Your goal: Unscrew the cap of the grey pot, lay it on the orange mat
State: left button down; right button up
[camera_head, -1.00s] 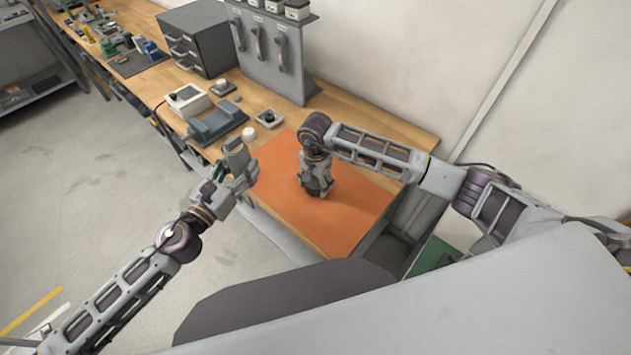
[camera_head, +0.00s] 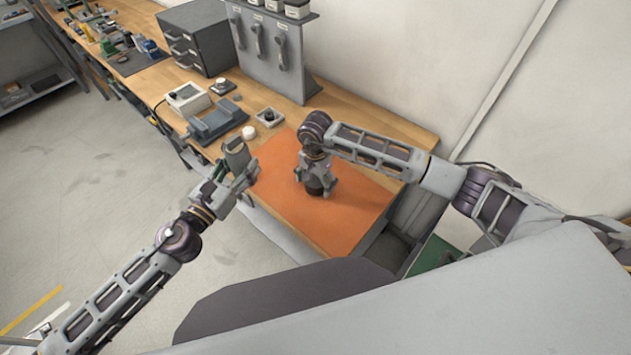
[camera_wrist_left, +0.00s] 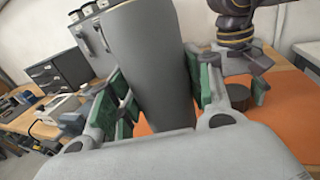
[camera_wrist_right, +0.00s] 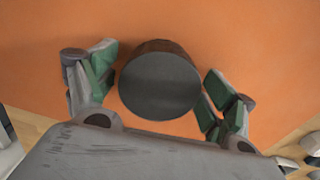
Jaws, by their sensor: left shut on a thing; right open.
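My left gripper (camera_head: 240,172) is shut on the grey pot (camera_wrist_left: 148,60), a smooth grey cylinder held in the air by the mat's left edge. The pot also shows in the head view (camera_head: 236,156). A dark round cap (camera_wrist_right: 160,84) with a brownish side rests on the orange mat (camera_head: 345,215). It also shows in the left wrist view (camera_wrist_left: 237,94). My right gripper (camera_wrist_right: 158,88) is open, pointing down, with one finger on each side of the cap and small gaps between. In the head view the right gripper (camera_head: 317,180) partly hides the cap.
A small white round piece (camera_head: 248,132) and a grey box with a black knob (camera_head: 269,117) stand behind the mat. A grey tray-like fixture (camera_head: 217,121) is to their left. A grey panel (camera_head: 270,50) stands at the back. The mat's front and right are clear.

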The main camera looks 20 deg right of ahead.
aim_at(315, 179)
pick_arm(q)
jog(key=shift+r, duration=0.15)
pick_arm(e)
jog(key=shift+r, duration=0.1)
jog(key=shift+r, duration=0.1)
pick_arm(q)
jog(key=shift+f+b, duration=1.2)
jog(key=shift+f, duration=0.1)
pick_arm(e)
notch_tip(315, 179, up, 12)
jog(key=shift+a, duration=0.15)
